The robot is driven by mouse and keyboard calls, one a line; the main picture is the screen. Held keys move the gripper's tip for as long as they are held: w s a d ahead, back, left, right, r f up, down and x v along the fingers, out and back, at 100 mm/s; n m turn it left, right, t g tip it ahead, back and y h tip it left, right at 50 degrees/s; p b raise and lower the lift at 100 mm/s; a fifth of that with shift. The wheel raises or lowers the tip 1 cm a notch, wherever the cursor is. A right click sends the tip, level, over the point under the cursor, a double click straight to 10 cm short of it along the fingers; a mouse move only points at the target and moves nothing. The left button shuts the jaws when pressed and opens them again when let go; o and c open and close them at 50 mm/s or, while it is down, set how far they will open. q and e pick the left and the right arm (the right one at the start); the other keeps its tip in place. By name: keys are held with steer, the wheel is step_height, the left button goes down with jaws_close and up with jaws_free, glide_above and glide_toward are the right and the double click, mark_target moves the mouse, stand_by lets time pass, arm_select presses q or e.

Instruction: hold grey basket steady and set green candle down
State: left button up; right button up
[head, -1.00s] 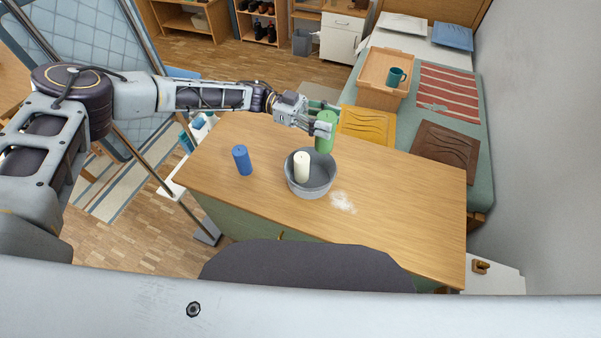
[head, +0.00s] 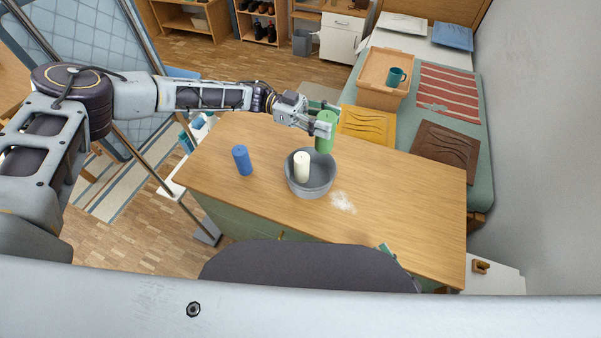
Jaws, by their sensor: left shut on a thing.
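The green candle (head: 326,130) is upright in my left gripper (head: 322,122), which is shut on it at the far edge of the grey basket. I cannot tell how high the candle is above the table. The grey basket (head: 312,188) stands on the wooden table (head: 410,200) with a white candle (head: 302,166) upright in it.
A white powdery patch (head: 342,202) lies right of the basket. The right part of the table is clear. A dark chair back (head: 305,267) stands at the near edge. Behind the table, a bed holds a wooden box (head: 372,91) with a teal mug (head: 396,76).

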steer(key=w+a+r+n+y, duration=0.1)
steer(key=w+a+r+y, duration=0.3)
steer(key=r, duration=0.4)
steer(key=s+a+r+n+g, duration=0.1)
steer(key=s+a+n+g, duration=0.1)
steer(key=a+n+g, duration=1.2)
steer(key=s+a+r+n+g, duration=0.25)
steer(key=a+n+g, duration=0.45)
steer(key=n+g, duration=0.8)
steer(key=w+f+n+t+h, duration=0.7)
steer(key=w+n+h, duration=0.4)
steer(key=n+h, duration=0.5)
steer(key=w+d+r+n+t+h, duration=0.1)
steer(key=w+r+n+t, duration=0.3)
steer(key=w, duration=0.5)
steer(key=r+t+h, duration=0.1)
steer(key=t, duration=0.1)
steer(key=shift+w+d+t+h, duration=0.3)
steer(key=shift+w+d, duration=0.05)
steer(key=shift+d, duration=0.05)
